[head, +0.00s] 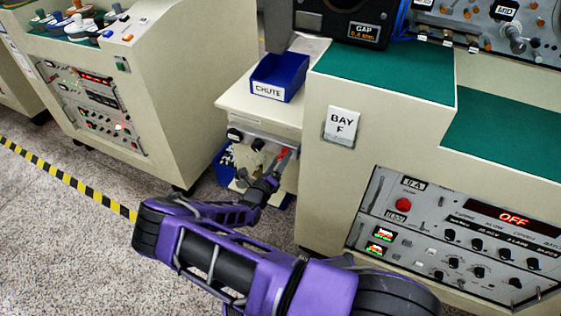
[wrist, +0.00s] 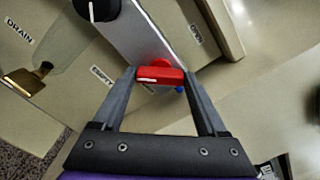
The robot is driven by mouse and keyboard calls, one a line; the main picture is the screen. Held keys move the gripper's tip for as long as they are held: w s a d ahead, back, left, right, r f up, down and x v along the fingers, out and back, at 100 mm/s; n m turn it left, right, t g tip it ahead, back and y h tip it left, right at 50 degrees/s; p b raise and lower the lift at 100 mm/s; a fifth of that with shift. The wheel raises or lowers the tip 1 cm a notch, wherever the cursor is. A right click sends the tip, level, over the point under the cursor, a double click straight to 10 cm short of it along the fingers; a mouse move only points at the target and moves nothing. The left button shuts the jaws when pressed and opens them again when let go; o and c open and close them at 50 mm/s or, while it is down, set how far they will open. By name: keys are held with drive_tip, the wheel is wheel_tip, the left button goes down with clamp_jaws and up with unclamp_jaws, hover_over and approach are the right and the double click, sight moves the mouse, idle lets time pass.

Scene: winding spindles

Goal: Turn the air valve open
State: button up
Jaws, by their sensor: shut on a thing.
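The air valve's red handle (wrist: 160,76) sits on a grey metal strip on the front of a cream cabinet. In the wrist view my gripper (wrist: 160,80) has one finger at each end of the handle and is shut on it. The handle lies nearly crosswise in that picture. In the head view the red handle (head: 283,153) shows small at the tip of my gripper (head: 282,160), below the blue chute bin. The valve's body is mostly hidden behind the handle.
A black knob (wrist: 97,8) and a brass fitting (wrist: 24,80) are near the valve. The blue bin marked CHUTE (head: 279,77) stands above. The BAY F console (head: 330,180) is close on the right. Carpeted floor (head: 60,230) is open to the left.

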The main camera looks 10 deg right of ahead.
drive_tip(key=n, duration=0.4)
drive_tip(key=shift+n+b, duration=0.3)
drive_tip(key=shift+b, duration=0.1)
drive_tip(key=shift+n+b, duration=0.35)
drive_tip(key=shift+n, duration=1.55)
drive_tip(key=o, duration=1.3)
drive_tip(key=shift+a, duration=0.1)
drive_tip(key=p+v, duration=0.1)
drive_tip(key=v, duration=1.6)
drive_tip(key=shift+s, duration=0.15)
